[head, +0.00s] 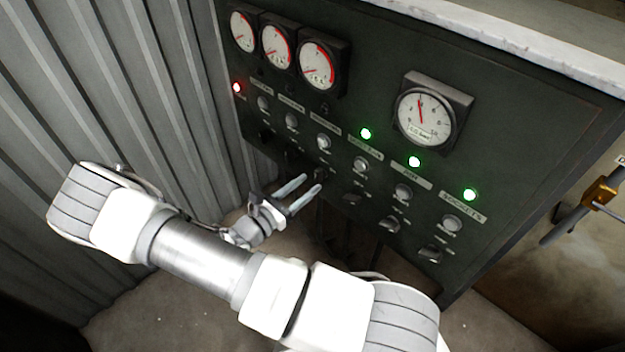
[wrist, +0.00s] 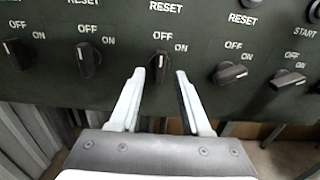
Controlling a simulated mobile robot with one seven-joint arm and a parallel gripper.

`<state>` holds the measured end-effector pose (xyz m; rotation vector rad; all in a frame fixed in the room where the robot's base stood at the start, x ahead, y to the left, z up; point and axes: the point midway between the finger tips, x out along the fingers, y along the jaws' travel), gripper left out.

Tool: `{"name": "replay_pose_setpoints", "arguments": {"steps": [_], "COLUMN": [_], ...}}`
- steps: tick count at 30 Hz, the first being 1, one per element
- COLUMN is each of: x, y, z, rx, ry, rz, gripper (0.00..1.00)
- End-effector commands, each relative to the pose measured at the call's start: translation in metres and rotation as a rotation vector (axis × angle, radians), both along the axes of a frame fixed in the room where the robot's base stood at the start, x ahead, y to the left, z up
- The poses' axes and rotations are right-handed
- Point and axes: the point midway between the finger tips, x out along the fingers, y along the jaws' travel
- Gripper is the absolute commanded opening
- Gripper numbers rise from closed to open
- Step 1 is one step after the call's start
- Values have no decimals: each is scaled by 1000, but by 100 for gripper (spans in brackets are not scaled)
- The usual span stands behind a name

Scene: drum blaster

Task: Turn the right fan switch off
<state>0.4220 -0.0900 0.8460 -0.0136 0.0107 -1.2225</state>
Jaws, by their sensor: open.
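My gripper (head: 312,184) is open, with its fingers pointing at the lower row of switches on the dark green control panel (head: 375,105). In the wrist view, its two fingertips (wrist: 158,73) stand on either side of a black rotary switch (wrist: 159,66), with gaps on both sides. That switch's handle is about upright, between an OFF mark above and an ON mark to its right. The same switch shows at the fingertips in the head view (head: 320,174). The name labels are too blurred to tell which switch is the right fan's.
Neighbouring switches stand close on the left (wrist: 88,60) and right (wrist: 230,73); the right one lies nearly flat. A corrugated wall (head: 130,80) stands left.

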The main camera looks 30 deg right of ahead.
Motion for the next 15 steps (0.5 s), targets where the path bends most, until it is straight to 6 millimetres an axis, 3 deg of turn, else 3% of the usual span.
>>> {"name": "replay_pose_setpoints", "arguments": {"steps": [9, 15], "x": [-26, -40], "y": [76, 113], "z": [-1, -1], "rx": [4, 3], "ry": [-1, -1], "rz": [5, 3], "gripper": [48, 48]}}
